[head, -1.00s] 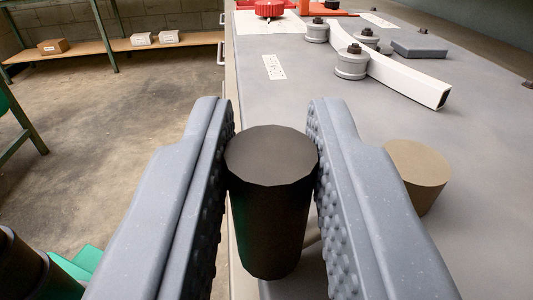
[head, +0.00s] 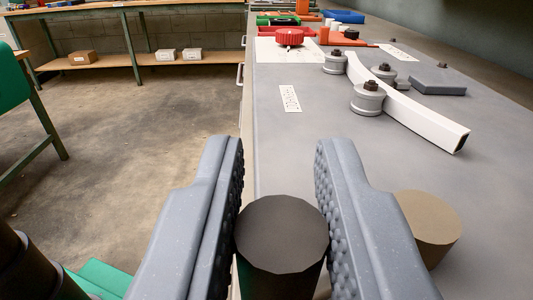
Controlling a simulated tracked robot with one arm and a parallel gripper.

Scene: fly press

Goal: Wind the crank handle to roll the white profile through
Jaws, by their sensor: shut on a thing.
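A dark round crank handle (head: 281,236) stands between the two grey, studded fingers of my gripper (head: 279,158). My gripper is shut on it, with the fingertips reaching past its flat top. The lower part of the handle and the crank below it are hidden. The white profile (head: 420,118) is a curved, hollow bar lying on the grey bench, ahead and to the right. It runs between grey rollers (head: 367,100) with dark nuts on top. Its open near end points right and towards me.
A brown cylinder (head: 432,225) stands right of my right finger. A grey block (head: 437,82), a red knob (head: 289,37) and a white label (head: 290,98) are on the bench (head: 300,120). Open floor (head: 150,140) lies left, with a shelved workbench behind.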

